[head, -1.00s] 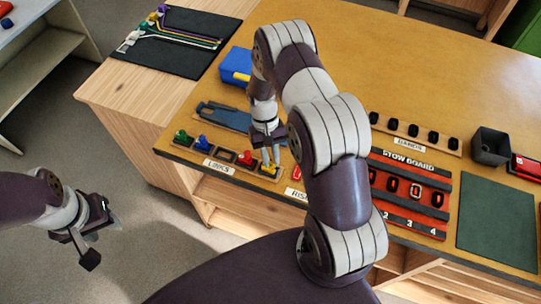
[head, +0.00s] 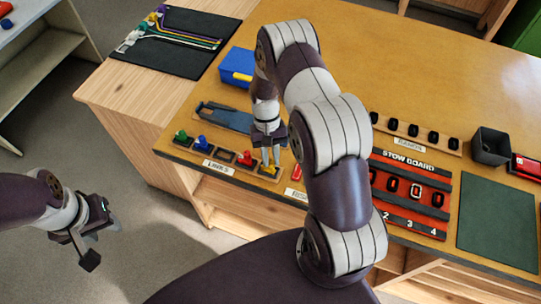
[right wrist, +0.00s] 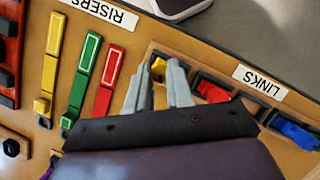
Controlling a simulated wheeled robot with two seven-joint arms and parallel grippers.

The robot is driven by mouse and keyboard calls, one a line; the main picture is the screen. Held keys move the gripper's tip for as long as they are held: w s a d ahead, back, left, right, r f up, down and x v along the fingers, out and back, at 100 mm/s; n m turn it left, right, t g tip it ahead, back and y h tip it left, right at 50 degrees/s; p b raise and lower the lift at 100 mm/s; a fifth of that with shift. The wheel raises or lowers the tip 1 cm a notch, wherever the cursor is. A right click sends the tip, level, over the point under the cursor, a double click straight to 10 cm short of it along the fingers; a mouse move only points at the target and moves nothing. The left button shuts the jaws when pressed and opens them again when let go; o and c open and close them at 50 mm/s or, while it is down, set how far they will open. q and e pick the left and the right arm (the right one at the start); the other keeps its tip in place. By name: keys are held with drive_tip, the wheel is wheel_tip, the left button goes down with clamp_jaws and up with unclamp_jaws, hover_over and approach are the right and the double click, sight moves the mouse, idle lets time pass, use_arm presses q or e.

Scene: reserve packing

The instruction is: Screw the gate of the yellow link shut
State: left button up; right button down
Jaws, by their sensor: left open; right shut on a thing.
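The yellow link (head: 267,170) sits in the rightmost slot of the links rack, near the front edge of the bench. In the right wrist view the yellow link (right wrist: 157,68) shows at and between my fingertips, partly hidden by them. My right gripper (head: 272,163) points down at it and is shut on it; the fingers (right wrist: 164,72) hide which part is gripped. I cannot tell how far the gate is closed. My left gripper (head: 88,243) is open and empty, off to the left over the floor.
The rack also holds a red link (head: 245,158), a blue link (head: 202,142) and a green link (head: 181,135), with an empty slot between red and blue. Coloured risers (right wrist: 88,75) lie close beside it.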

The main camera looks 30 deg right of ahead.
idle(0.9)
drive_tip(key=c, duration=1)
unclamp_jaws()
drive_tip(key=shift+w+r, duration=0.2)
drive_tip(key=b+v, duration=0.1)
drive_tip(key=v, duration=0.2)
drive_tip(key=shift+w+d+r+b, duration=0.1)
drive_tip(key=shift+w+d+b, duration=0.05)
drive_tip(key=shift+b, duration=0.25)
wheel_tip(320, 180, up, 9)
drive_tip(key=p, duration=0.9)
hover_over(271, 160)
drive_tip(key=w+d, duration=0.2)
drive_tip(key=w, duration=0.3)
drive_tip(key=shift+s+a+f, duration=0.1)
drive_tip(key=shift+a+f, duration=0.15)
drive_tip(key=shift+f, duration=0.05)
drive_tip(key=shift+f, duration=0.15)
